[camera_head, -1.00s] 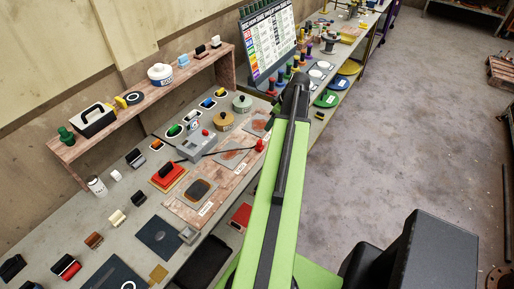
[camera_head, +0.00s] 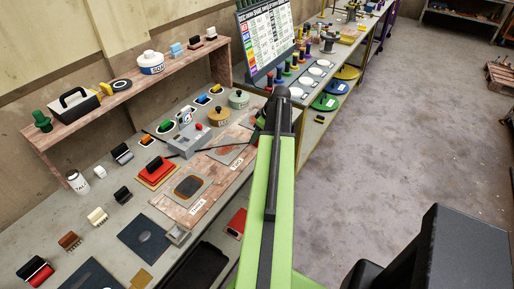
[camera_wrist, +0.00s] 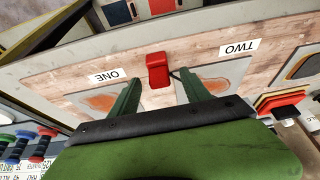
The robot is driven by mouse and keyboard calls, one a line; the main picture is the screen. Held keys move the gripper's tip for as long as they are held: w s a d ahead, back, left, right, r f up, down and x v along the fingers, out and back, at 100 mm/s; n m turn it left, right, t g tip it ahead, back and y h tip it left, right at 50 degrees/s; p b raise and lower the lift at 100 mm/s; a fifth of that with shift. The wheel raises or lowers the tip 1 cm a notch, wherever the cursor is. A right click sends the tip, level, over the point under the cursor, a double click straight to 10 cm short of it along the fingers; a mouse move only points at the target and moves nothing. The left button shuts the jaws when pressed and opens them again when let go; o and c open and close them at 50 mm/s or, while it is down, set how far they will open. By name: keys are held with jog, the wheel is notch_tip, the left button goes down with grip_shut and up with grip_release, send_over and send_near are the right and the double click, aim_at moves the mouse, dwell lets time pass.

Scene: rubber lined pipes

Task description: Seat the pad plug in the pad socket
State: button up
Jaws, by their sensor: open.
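A red block, likely the pad plug (camera_wrist: 158,70), stands on the wooden board between the labels ONE and TWO in the wrist view. A thin dark cord appears to meet its side. My gripper (camera_wrist: 159,76) is open, with one green finger to each side of the red block; I cannot tell whether either finger touches it. In the head view my arm hides the red block, and a black cord (camera_head: 222,148) runs toward it from a grey box (camera_head: 189,141) with a red knob. I cannot tell which part is the pad socket.
The wooden board (camera_wrist: 60,82) bears grey plates with orange-brown patches. A red and orange stack (camera_wrist: 278,101) lies to the right in the wrist view. Coloured spools (camera_wrist: 28,140) stand at the lower left. A raised shelf (camera_head: 135,95) runs along the wall behind the bench.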

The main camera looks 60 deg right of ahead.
jog(key=shift+w+f, duration=0.2)
jog(key=shift+f, duration=0.35)
jog(key=shift+r, duration=0.15)
grip_shut()
